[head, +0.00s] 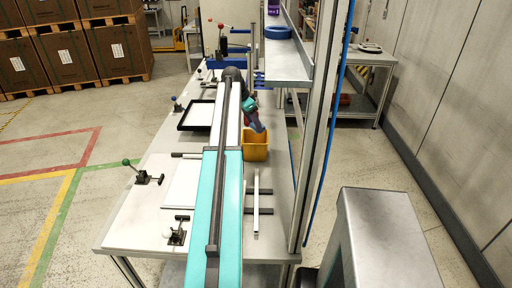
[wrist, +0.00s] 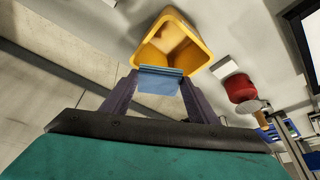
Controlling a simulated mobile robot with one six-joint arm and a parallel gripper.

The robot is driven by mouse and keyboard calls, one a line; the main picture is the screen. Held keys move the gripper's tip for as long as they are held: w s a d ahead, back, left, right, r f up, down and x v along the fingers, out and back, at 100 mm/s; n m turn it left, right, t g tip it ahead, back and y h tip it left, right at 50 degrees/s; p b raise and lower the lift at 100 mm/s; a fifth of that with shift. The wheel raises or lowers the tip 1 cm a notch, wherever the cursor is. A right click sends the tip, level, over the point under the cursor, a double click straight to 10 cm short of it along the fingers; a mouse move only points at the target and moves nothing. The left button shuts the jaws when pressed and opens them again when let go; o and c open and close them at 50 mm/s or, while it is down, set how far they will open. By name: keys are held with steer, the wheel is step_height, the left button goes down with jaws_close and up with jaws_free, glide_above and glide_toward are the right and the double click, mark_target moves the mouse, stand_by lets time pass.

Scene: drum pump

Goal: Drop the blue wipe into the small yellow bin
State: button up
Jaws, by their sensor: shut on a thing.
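The small yellow bin (head: 254,152) stands on the workbench, just right of my arm. In the wrist view the open mouth of the yellow bin (wrist: 199,38) faces the camera, beyond my fingertips. My gripper (wrist: 160,78) is shut on the blue wipe (wrist: 160,84), which spans between the two fingers. The wipe overlaps the near edge of the bin's opening in this view; the exact gap between wipe and bin cannot be told. In the head view my gripper (head: 259,127) is over the bin's back part, and the wipe is too small to make out.
A dark-rimmed tray (head: 184,127) and several clamps lie on the bench left of my arm. A metal upright (head: 318,130) and a shelf (head: 287,66) with a blue ring (head: 277,32) stand on the right. A red object (wrist: 240,89) is beside the bin in the wrist view.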

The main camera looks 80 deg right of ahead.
steer(key=o, duration=1.1)
steer(key=shift+r, duration=0.1)
steer(key=b+v, duration=0.4)
steer(key=v, duration=0.9)
steer(key=shift+w+r, duration=0.15)
steer(key=shift+r, duration=0.1)
